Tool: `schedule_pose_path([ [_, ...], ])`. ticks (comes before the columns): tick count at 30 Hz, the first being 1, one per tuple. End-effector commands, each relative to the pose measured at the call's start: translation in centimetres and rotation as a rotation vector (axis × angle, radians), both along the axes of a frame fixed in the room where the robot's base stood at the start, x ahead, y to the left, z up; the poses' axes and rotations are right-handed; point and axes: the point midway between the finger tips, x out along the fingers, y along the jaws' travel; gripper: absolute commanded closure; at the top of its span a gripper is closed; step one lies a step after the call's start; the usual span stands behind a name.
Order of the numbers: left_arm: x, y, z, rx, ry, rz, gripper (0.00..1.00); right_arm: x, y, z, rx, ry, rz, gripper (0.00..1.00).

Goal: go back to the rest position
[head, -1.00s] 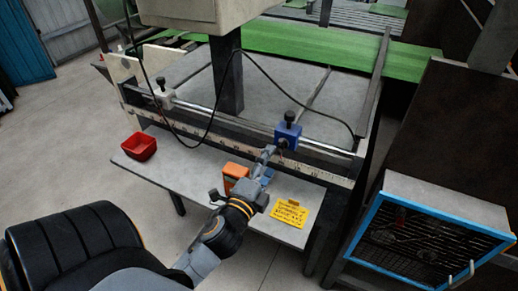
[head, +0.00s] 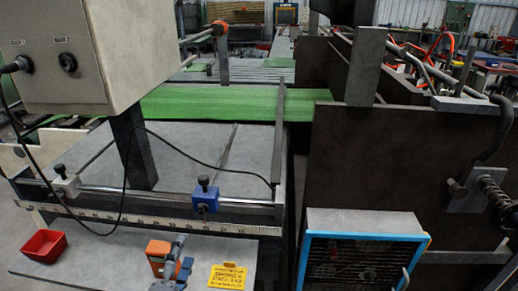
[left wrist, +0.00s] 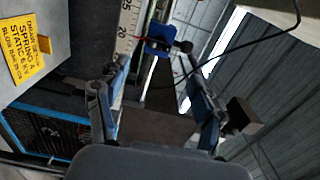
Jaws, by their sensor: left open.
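My left gripper (head: 178,262) is at the bottom edge of the head view, over the front grey shelf and beside an orange box (head: 158,248). In the left wrist view its two fingers (left wrist: 158,98) stand wide apart with nothing between them close up. Beyond them is the blue stop block (left wrist: 162,42) with a black knob. In the head view that blue block (head: 205,199) sits on the rail above the ruler, a little beyond the gripper. My right gripper is not in view.
A red bin (head: 44,245) stands on the shelf's left end. A yellow sign (head: 227,277) lies right of the gripper. A white stop (head: 66,183) is on the rail's left. A grey control box (head: 95,50) and black cable hang above. A blue-framed grille unit (head: 362,250) stands at right.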

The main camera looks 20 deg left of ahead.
Motion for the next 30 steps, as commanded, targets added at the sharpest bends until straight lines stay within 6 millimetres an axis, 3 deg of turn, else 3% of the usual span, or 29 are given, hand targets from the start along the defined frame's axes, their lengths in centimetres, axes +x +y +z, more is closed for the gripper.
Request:
schedule_pose_path([
  [4,0.0,0.2,-0.3,-0.039,0.009,0.017,0.32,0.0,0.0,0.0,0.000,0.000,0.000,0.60],
  [7,-0.2,0.9,-1.4,-0.174,0.043,0.073,0.32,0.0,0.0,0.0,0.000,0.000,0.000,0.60],
  [12,-1.6,1.1,-6.2,-0.584,0.197,0.238,0.32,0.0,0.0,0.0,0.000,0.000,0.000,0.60],
  [16,-3.9,-1.0,-10.4,-0.874,0.367,0.367,0.32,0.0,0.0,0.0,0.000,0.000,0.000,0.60],
  [21,-7.3,-4.3,-13.8,-1.104,0.574,0.494,0.32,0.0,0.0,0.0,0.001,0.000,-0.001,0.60],
  [30,-13.4,-9.5,-16.2,-1.297,0.903,0.670,0.32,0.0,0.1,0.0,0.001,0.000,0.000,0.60],
])
